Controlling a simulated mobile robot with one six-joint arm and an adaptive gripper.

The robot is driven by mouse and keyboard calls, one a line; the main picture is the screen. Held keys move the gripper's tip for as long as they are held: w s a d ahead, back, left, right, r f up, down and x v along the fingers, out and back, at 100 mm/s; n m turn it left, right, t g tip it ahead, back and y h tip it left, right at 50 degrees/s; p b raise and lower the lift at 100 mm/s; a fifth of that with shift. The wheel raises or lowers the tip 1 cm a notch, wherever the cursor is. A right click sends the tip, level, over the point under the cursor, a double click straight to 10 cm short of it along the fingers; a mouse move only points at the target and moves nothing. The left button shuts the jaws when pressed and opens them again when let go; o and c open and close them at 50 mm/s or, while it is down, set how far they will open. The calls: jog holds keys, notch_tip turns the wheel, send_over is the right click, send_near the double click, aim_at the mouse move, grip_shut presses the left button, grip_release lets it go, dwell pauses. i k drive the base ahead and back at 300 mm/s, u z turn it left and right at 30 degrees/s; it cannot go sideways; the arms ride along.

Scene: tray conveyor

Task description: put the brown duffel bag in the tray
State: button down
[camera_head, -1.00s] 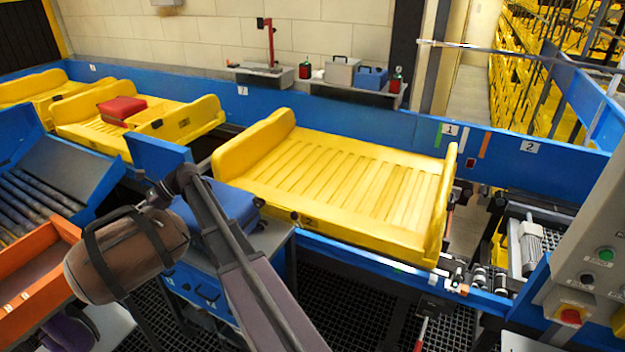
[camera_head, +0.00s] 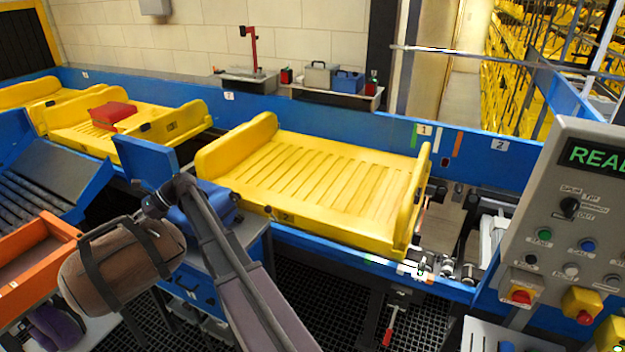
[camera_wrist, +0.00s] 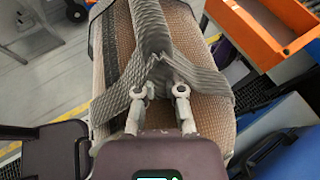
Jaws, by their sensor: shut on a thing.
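The brown duffel bag (camera_head: 120,268) hangs from my gripper (camera_head: 148,212) at the lower left of the head view, in the air left of the conveyor. In the wrist view my gripper (camera_wrist: 160,92) is shut on the bag's dark straps, with the brown bag body (camera_wrist: 188,58) below them. The nearest yellow tray (camera_head: 408,215) sits on the conveyor to the right of the bag, marked 2 on its front side. It looks empty, with a ribbed floor and raised ends.
A blue case (camera_head: 212,204) stands between my arm and the tray. An orange bin (camera_head: 62,232) lies left of the bag. Another yellow tray (camera_head: 188,128) holds a red case (camera_head: 113,113). A grey control panel (camera_head: 560,215) stands at the right.

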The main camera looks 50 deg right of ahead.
aim_at(358, 195)
jog(key=z, duration=0.05)
jog(key=k, duration=0.55)
jog(key=z, duration=1.2)
jog(key=i, duration=0.6)
jog(key=z, duration=0.05)
